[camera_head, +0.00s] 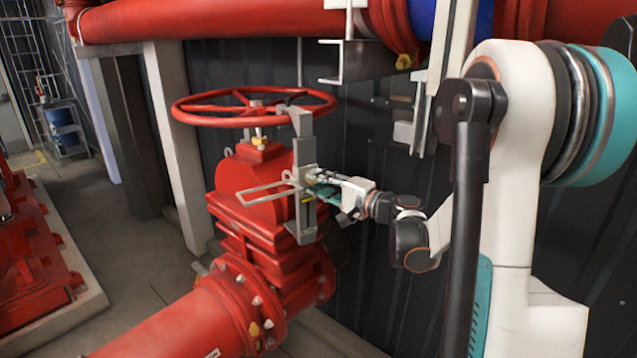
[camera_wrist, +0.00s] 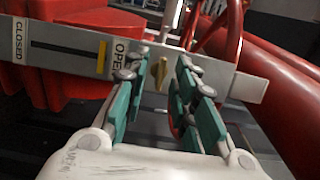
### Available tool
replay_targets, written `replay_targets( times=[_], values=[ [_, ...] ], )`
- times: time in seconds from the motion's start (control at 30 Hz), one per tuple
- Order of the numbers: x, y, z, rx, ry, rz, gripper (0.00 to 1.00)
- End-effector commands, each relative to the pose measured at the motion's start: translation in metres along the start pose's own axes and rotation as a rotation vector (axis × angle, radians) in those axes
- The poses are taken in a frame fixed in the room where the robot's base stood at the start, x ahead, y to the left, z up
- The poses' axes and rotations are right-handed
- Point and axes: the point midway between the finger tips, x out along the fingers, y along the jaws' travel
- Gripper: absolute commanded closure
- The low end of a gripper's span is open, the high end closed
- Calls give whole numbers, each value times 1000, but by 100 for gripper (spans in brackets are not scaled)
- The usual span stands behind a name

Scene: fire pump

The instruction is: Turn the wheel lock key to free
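The red handwheel (camera_head: 255,108) sits on top of the red valve, with a grey metal lock bracket (camera_head: 305,220) upright beside it. In the wrist view the bracket's plate (camera_wrist: 60,48) carries the labels CLOSED and OPEN, a dark slot and a yellow mark near OPEN. A small brass-coloured lock key (camera_wrist: 162,74) stands out from the plate beside the OPEN label. My gripper (camera_wrist: 163,72) has its teal fingers on either side of the key, with visible gaps. My gripper in the head view (camera_head: 312,188) is at the bracket and hides the key there.
A thin metal loop (camera_head: 265,192) sticks out left of the bracket. A large red pipe (camera_head: 220,22) runs overhead, and another (camera_head: 180,325) leaves the valve at the lower left. A dark panelled wall (camera_head: 365,130) stands behind. Open floor (camera_head: 130,235) lies to the left.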

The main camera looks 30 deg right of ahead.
Motion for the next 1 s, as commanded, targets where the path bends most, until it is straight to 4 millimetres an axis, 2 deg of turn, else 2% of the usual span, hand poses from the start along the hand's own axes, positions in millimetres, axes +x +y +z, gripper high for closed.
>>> replay_targets(
  times=[0.37,0.4,0.5,1.0],
  values=[
    [7,0,0,0,1,0,75],
    [7,0,0,0,1,0,77],
    [7,0,0,0,1,0,100],
    [7,2,0,40,0,-14,100]
  ],
)
